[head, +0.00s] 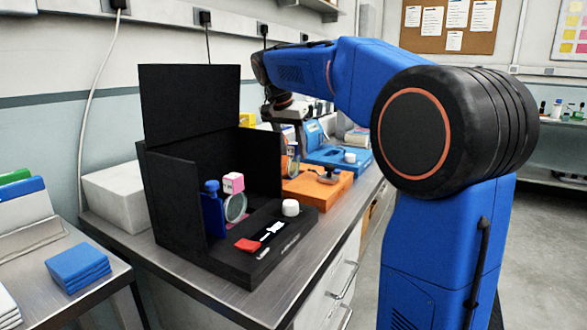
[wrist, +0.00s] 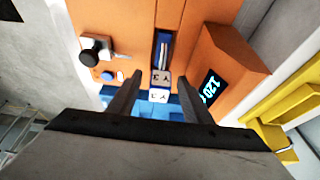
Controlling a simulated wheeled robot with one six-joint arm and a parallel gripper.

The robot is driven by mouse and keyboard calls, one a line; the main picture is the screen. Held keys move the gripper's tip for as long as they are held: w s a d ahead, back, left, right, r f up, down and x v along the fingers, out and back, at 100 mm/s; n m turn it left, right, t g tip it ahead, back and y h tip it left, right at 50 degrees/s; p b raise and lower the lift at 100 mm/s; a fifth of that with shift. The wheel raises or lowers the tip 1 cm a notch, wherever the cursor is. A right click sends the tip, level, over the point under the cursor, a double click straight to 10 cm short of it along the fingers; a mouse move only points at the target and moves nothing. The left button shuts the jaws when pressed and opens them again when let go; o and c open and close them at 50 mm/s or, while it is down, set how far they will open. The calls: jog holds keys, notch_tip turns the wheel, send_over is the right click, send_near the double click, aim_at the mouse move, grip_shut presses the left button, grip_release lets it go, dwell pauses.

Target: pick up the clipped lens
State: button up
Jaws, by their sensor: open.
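My gripper (wrist: 161,84) is open over the orange module (wrist: 128,22) in the wrist view. Between its fingers is a small tan block with dark marks (wrist: 161,78), at the end of a dark slot holding an upright blue-edged piece (wrist: 163,52). This looks like a clipped lens seen from above, but I cannot be sure. In the head view a round, pale lens (head: 292,165) stands at the orange module (head: 330,192), below my wrist and partly hidden.
The black module (head: 190,100) has tall walls left of my gripper. A blue module (head: 350,166) lies beyond the orange one. In the wrist view, a black knob (wrist: 95,50) and a raised display (wrist: 210,86) flank the slot. A yellow object (wrist: 270,122) lies right.

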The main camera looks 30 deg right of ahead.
jog(key=shift+x, duration=1)
grip_shut()
